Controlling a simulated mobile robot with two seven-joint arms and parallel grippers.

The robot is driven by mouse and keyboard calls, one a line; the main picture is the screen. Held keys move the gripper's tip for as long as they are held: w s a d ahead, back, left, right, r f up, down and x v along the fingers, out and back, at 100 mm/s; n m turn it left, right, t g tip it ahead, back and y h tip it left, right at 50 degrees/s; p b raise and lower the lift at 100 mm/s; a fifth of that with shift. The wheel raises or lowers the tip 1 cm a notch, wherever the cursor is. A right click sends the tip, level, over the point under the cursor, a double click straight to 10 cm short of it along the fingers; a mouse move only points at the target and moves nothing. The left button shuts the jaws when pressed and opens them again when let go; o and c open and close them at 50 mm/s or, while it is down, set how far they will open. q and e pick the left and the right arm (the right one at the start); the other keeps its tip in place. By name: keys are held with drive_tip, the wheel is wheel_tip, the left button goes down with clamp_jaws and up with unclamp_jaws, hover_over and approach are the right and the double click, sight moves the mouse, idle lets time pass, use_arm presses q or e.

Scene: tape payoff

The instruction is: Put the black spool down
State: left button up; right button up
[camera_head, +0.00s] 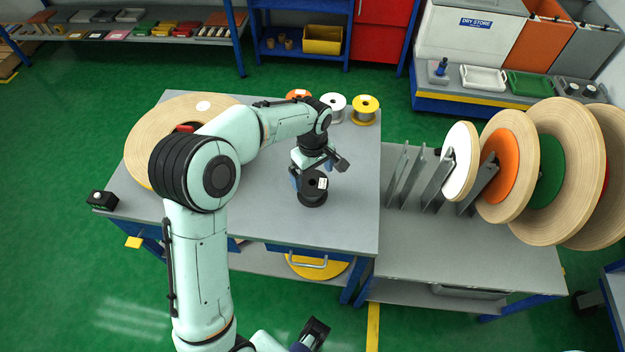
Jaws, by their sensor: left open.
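The black spool (312,196) stands on the grey bench top (352,215), with a white label on its upper face. My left gripper (318,177) is open directly over the spool, one finger at its left side and the other up to its right. Whether a finger touches the spool I cannot tell. The gripper body hides part of the spool's far side. My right gripper (314,333) shows partly at the bottom edge, below the bench front, and its jaws are not clear.
Orange (298,94), white (333,106) and yellow (365,110) spools stand along the bench's back edge. A large tape roll (140,137) lies at the left, beside a black box (102,200). Large discs stand in a rack (425,181) at right. The bench front is clear.

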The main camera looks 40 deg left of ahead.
use_arm(q)
wheel_tip(320, 180, up, 7)
drive_tip(key=shift+p, duration=0.4)
